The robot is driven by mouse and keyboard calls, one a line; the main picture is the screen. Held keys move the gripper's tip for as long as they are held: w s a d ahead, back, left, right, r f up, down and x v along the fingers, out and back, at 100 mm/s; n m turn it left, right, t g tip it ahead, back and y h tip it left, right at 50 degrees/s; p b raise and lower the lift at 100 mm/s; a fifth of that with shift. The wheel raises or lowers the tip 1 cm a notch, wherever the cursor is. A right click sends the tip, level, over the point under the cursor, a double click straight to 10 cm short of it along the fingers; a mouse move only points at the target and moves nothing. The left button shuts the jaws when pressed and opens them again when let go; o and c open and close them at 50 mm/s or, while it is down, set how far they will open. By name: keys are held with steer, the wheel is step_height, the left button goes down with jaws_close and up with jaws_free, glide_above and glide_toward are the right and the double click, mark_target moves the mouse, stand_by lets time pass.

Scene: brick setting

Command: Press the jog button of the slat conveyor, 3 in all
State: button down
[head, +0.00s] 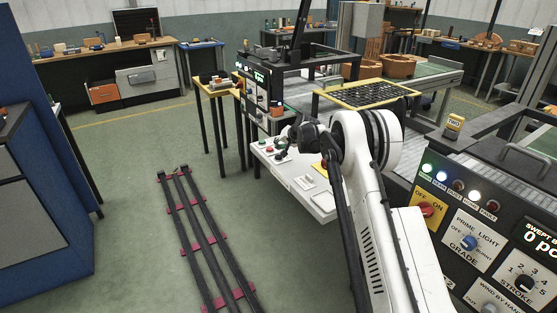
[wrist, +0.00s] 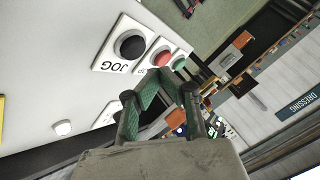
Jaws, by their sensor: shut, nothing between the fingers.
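The jog button (wrist: 131,45) is a round black cap on a white plate lettered JOG, at the upper left of the wrist view. The plate sits on a pale panel, which shows in the head view as a white sloping console (head: 316,199). My gripper (wrist: 168,84) has green-padded fingers and is shut with nothing in it. In the wrist view its fingertips are below and right of the jog button, apart from it in the picture. In the head view my gripper (head: 300,132) is over the console, and which cap there is the jog button is unclear.
A red button (wrist: 162,57) and a green button (wrist: 179,64) stand in a row beside the jog button. A small white knob (wrist: 62,128) is lower on the panel. A black control box (head: 478,222) with lamps and dials is at right.

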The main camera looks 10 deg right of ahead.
mark_target(279, 157)
steer(key=shift+f+b, duration=0.4)
steer(key=shift+f, duration=0.6)
stand_by(0.7)
steer(key=shift+f+b, duration=0.45)
steer(key=shift+b, duration=0.1)
steer(key=shift+f+b, duration=0.35)
steer(key=shift+f, duration=0.1)
stand_by(0.5)
steer(key=shift+r, duration=0.15)
stand_by(0.3)
steer(key=shift+r, duration=0.85)
steer(key=shift+r+p, duration=0.8)
steer(key=shift+r, duration=1.6)
